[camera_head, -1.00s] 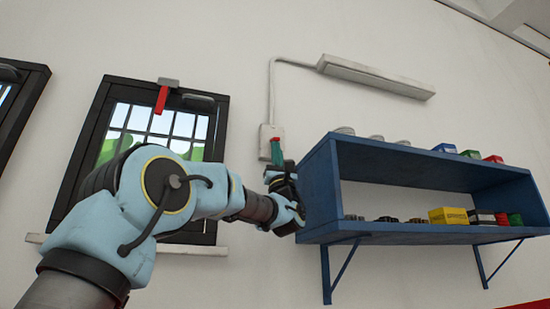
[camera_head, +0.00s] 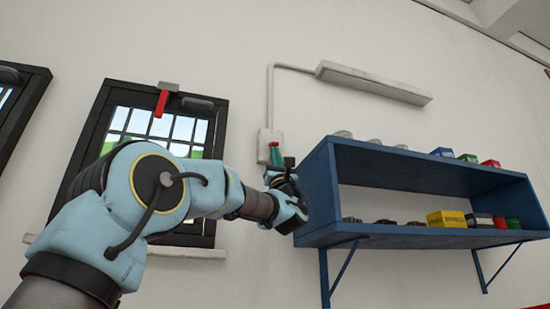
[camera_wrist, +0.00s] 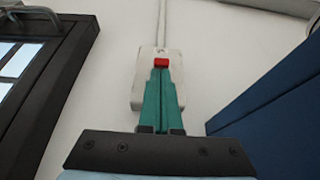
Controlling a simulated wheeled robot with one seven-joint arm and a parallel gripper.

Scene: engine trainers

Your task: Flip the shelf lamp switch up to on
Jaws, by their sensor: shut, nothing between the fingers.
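The lamp switch is a pale wall box (camera_head: 264,147) left of the blue shelf, with a conduit rising from it to the lamp (camera_head: 374,82). In the wrist view the switch box (camera_wrist: 144,97) shows a red toggle (camera_wrist: 161,63) near its upper middle. My gripper (camera_head: 275,146) has green fingers, shut and empty, pointing up in front of the box. In the wrist view the fingertips (camera_wrist: 161,70) lie right at the lower edge of the red toggle. I cannot tell whether they touch it. The fingers hide the lower middle of the box.
The blue shelf (camera_head: 317,198) stands close on the right of my gripper, with several small parts and boxes on it. A dark-framed window (camera_head: 217,130) with a red handle (camera_head: 161,103) is on the left.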

